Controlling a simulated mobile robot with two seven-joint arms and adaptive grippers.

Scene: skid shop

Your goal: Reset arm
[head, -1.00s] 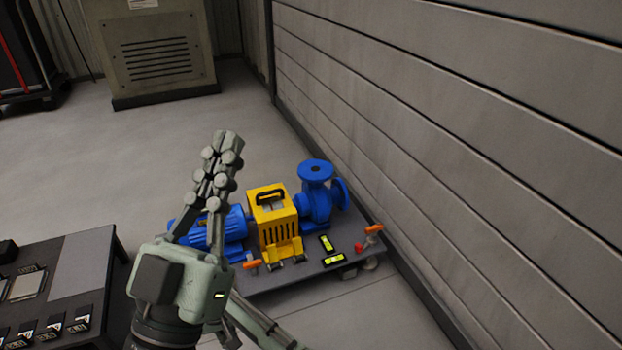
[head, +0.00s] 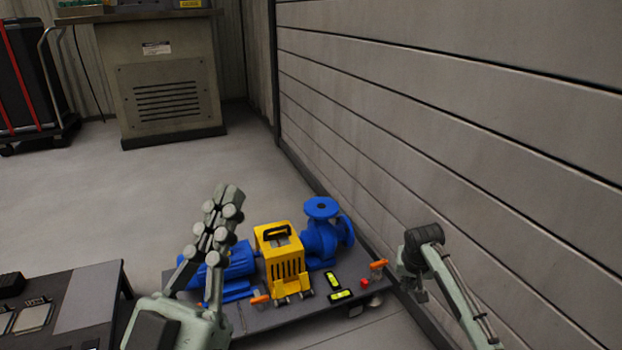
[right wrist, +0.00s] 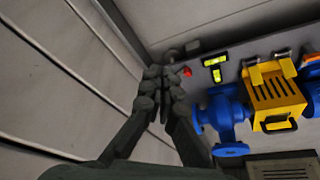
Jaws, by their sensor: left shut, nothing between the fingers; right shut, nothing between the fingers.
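My left gripper (head: 230,192) is shut and empty, its fingers pointing up in front of the pump skid in the head view. My right arm (head: 440,270) shows at the right of the head view, near the wall; whether its fingers show there I cannot tell. In the right wrist view my right gripper (right wrist: 155,76) is shut with nothing in it. Its fingertips appear close to the wall and skid; the exact gap is unclear.
The skid (head: 330,308) carries a blue pump (head: 322,240), a yellow guard (head: 280,258), a blue motor (head: 232,262) and yellow-green levels (head: 340,295). A plank wall (head: 450,110) bounds the right. A dark table (head: 90,295) stands left.

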